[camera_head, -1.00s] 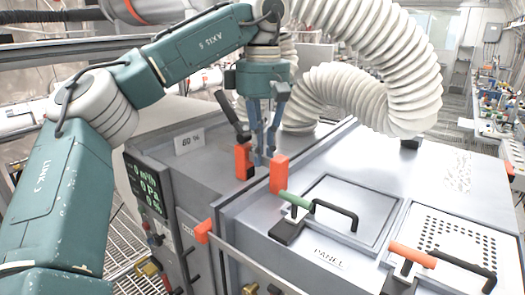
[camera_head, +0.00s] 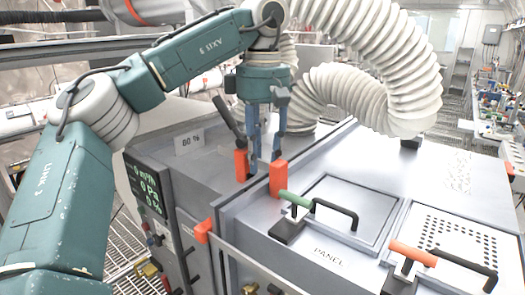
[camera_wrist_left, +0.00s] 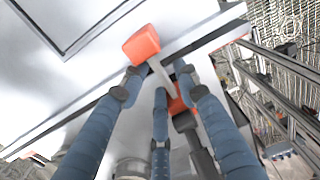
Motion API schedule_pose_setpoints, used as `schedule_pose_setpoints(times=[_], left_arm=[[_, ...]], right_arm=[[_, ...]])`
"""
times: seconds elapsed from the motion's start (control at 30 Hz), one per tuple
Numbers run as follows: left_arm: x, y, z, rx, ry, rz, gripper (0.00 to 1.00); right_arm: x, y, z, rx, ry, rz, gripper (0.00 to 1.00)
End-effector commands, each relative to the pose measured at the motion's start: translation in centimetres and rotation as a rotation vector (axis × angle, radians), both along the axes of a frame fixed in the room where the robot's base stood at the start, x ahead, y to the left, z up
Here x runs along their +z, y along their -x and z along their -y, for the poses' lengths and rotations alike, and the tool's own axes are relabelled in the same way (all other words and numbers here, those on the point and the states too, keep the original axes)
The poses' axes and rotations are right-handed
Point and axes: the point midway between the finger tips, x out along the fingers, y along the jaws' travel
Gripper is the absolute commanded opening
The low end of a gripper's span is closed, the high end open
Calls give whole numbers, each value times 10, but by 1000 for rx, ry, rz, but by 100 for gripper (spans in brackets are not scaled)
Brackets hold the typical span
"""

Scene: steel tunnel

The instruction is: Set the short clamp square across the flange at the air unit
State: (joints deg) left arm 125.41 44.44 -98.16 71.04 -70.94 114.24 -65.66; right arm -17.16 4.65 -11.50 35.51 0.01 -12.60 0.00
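The short clamp has two orange jaw blocks and a dark handle. In the head view its near block (camera_head: 278,178) is at the seam of the grey housing (camera_head: 180,160); its other block (camera_head: 241,164) is to the left, with the handle leaning up and left. In the left wrist view one block (camera_wrist_left: 141,45) sits at the lid edge, a grey bar running from it towards the other block. My left gripper (camera_head: 265,155) points down over the clamp, blue fingers spread around the bar. Contact with the bar is unclear. My right gripper is not in view.
An orange-ended fitting (camera_head: 203,230) sits at the front of the flange (camera_head: 225,215). A green-handled latch (camera_head: 294,199) and an orange-handled latch (camera_head: 412,254) stand on the panel top. A white ribbed hose (camera_head: 345,95) arches close behind my gripper.

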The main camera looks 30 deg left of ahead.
Motion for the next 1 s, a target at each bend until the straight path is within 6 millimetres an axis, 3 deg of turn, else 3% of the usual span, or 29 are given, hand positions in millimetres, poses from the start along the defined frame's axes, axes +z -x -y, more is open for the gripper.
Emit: schedule_pose_setpoints(times=[0.17, 0.5, 0.67, 1.0], left_arm=[[14, 0, 0, 1, -2, 2, 33], [80, 0, 0, 6, -5, 10, 33], [103, 0, 0, 6, -4, 12, 33], [120, 0, 0, 2, 0, 5, 33]], right_arm=[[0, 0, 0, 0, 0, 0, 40], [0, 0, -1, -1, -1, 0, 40], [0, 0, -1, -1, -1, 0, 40], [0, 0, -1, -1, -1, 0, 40]])
